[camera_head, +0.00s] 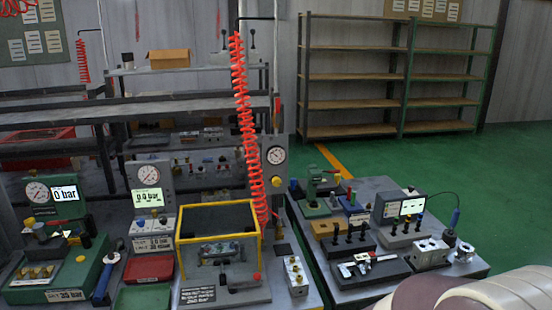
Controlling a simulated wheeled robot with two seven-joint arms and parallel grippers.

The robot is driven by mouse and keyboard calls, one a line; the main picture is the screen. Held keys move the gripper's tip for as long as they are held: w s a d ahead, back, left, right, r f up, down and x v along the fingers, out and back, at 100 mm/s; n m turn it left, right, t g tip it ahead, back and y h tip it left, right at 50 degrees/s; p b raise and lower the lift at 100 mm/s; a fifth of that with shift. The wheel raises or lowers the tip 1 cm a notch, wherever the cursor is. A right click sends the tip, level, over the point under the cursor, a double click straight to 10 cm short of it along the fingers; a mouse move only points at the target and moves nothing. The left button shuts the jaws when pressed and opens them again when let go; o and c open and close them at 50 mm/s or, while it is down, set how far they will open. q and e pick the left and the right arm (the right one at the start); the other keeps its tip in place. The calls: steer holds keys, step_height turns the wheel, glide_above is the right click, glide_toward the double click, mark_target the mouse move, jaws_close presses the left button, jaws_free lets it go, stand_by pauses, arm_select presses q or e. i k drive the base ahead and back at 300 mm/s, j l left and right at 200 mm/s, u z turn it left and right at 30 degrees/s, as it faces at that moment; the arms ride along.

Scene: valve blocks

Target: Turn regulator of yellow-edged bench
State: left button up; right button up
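The yellow-edged bench unit (217,237) stands on the front workbench, left of the middle. I cannot tell for sure which part is the regulator. Neither of my grippers is in view. A cream and maroon part, probably my arm, shows at the lower right.
A green test unit (55,262) and a grey unit with a display (147,197) stand to the left. A coiled red hose (241,110) hangs behind the yellow-edged unit. The right bench (470,268) holds several blocks and a meter (398,207). Green floor is clear at right.

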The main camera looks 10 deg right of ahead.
mark_target(276, 181)
steer(key=i+j, duration=0.1)
steer(key=i, duration=1.05)
steer(key=l+z, duration=0.05)
